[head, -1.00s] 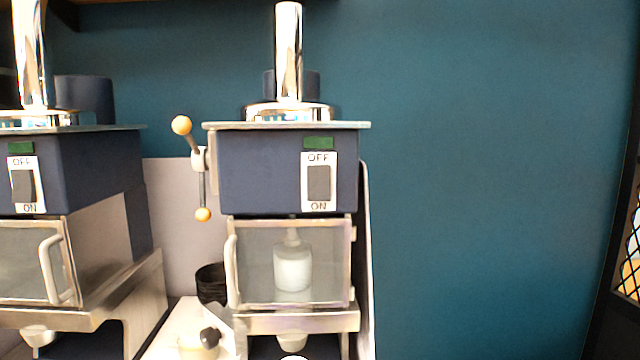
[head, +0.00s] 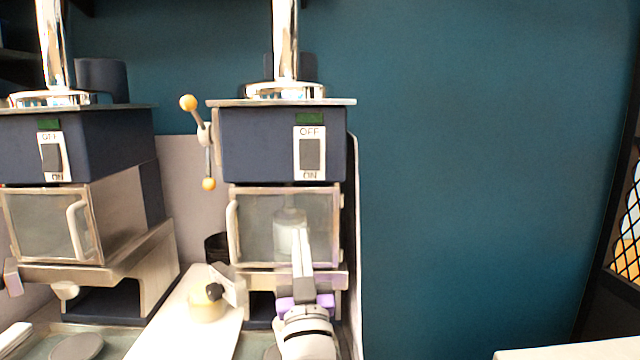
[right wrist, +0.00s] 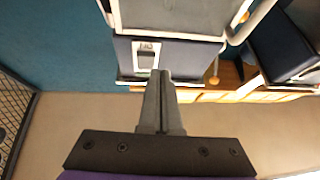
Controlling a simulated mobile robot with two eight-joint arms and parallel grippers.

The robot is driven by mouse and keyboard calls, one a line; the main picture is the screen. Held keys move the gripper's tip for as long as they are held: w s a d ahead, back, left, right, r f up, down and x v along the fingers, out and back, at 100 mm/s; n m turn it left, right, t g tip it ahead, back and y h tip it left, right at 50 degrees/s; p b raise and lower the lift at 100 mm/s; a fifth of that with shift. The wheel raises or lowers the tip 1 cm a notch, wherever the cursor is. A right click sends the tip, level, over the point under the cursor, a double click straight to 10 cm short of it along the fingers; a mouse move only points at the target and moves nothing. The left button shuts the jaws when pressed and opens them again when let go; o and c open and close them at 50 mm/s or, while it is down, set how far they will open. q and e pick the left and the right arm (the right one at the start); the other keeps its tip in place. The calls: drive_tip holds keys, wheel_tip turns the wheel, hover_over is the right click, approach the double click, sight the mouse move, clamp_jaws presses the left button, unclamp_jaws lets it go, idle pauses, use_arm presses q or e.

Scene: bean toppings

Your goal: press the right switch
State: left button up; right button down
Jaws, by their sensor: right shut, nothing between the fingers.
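The right switch (head: 309,153) is a grey rocker on a white plate, marked OFF above and ON below, on the dark blue front of the right machine (head: 260,140). A dark green display sits just above it. The switch also shows upside down in the right wrist view (right wrist: 146,56). My right gripper (head: 301,232) is shut and empty, pointing up in front of the machine's glass door, below the switch and apart from it in the picture. Its fingers (right wrist: 160,74) are together in the right wrist view. My left gripper is not in view.
A second machine (head: 75,140) with its own switch (head: 52,156) stands at the left. A lever with orange knobs (head: 188,102) sticks out left of the right machine. A white board (head: 180,325) lies between the machines. The teal wall (head: 480,180) at the right is clear.

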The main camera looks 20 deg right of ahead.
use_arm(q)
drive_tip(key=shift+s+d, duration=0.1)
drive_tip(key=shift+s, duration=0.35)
use_arm(e)
drive_tip(key=s+r+h, duration=0.1)
drive_tip(key=s+r+m+h, duration=0.1)
drive_tip(key=r, duration=0.1)
drive_tip(key=shift+s+d+r+m+t+h, duration=0.3)
drive_tip(key=shift+s+r+m+t+h, duration=0.1)
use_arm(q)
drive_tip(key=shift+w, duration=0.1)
use_arm(e)
drive_tip(key=shift+w, duration=0.15)
drive_tip(key=p, duration=0.2)
approach(309, 161)
wheel_tip(309, 161, up, 4)
drive_tip(key=w, duration=0.2)
drive_tip(key=w+d, duration=0.1)
drive_tip(key=shift+w+f, duration=0.15)
drive_tip(key=shift+w, duration=0.25)
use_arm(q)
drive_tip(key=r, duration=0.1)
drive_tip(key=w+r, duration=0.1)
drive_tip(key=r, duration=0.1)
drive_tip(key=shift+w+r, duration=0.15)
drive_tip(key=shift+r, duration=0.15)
use_arm(e)
drive_tip(key=shift+w+d+f, duration=0.1)
drive_tip(key=shift+w+d, duration=0.05)
drive_tip(key=shift+w, duration=0.2)
